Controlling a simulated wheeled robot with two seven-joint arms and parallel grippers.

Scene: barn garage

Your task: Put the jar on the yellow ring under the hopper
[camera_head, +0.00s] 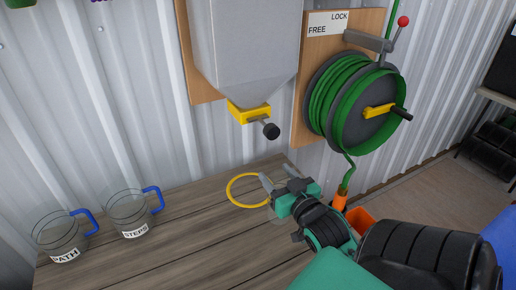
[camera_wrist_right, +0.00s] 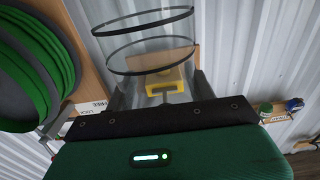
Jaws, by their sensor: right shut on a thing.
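My right gripper (camera_head: 277,178) is shut on a clear jar (camera_wrist_right: 150,38) with dark bands, best seen in the right wrist view. In the head view the jar is faint and hard to make out beside the fingers. The yellow ring (camera_head: 229,189) lies on the wooden bench, just left of and partly behind my right gripper. The grey hopper (camera_head: 245,45) hangs on the wall above, with a yellow outlet (camera_head: 250,114) and black knob (camera_head: 271,131). I cannot tell whether the jar touches the bench. My left gripper is not in view.
Two clear jars with blue handles, labelled PATH (camera_head: 66,256) and STEPS (camera_head: 136,231), stand on the bench (camera_head: 190,240) at the left. A green hose reel (camera_head: 355,105) is on the wall at the right, its hose hanging near my right arm. The bench between jars and ring is clear.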

